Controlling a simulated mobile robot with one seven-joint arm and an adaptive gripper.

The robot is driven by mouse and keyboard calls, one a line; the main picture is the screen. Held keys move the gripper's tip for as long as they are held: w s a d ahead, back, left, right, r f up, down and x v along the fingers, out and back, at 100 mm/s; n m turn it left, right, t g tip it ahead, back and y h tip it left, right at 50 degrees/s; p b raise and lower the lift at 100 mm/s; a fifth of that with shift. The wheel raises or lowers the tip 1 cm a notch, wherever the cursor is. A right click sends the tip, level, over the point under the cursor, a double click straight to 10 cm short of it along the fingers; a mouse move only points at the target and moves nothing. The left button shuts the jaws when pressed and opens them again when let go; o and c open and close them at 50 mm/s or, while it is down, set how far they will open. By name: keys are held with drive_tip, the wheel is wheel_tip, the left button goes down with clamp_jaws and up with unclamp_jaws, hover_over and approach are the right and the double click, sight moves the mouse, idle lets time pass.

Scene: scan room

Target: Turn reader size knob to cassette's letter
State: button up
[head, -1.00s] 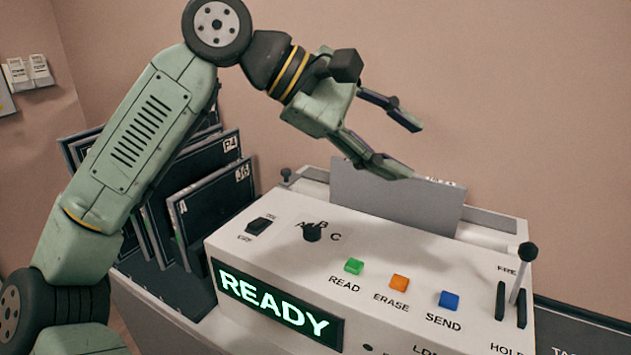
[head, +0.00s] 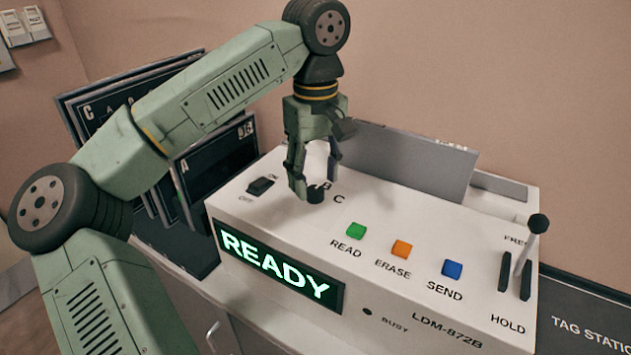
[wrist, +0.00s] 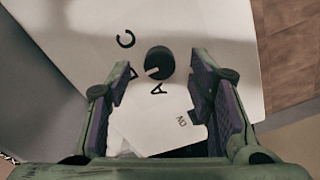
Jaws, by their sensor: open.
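The reader (head: 420,275) is a white console with a lit READY display. Its black size knob (head: 316,194) stands among the letters A, B and C; it also shows in the wrist view (wrist: 160,62). The white mark on the knob slants down-left, between A and B; I cannot tell which letter it indicates. My gripper (head: 316,183) points down with open fingers on either side of the knob, not visibly closed on it. It partly hides the letters. A grey cassette (head: 400,160) stands upright at the reader's back; its small print is unreadable.
Dark cassettes (head: 215,160) labelled C, A and J6 stand in a rack at left. The reader top also has an ON switch (head: 260,186), READ (head: 356,231), ERASE (head: 401,249) and SEND (head: 452,268) buttons, and a lever (head: 537,225) at right.

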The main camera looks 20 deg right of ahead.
sight(316, 193)
drive_tip(key=shift+f, duration=1.15)
drive_tip(key=shift+c, duration=0.6)
clamp_jaws()
drive_tip(key=shift+n, duration=0.3)
drive_tip(key=n+b, duration=0.1)
drive_tip(key=n, duration=0.4)
drive_tip(key=n+b, duration=0.1)
drive_tip(key=n, duration=0.5)
drive_tip(key=shift+w, duration=0.1)
drive_tip(key=shift+n, duration=0.3)
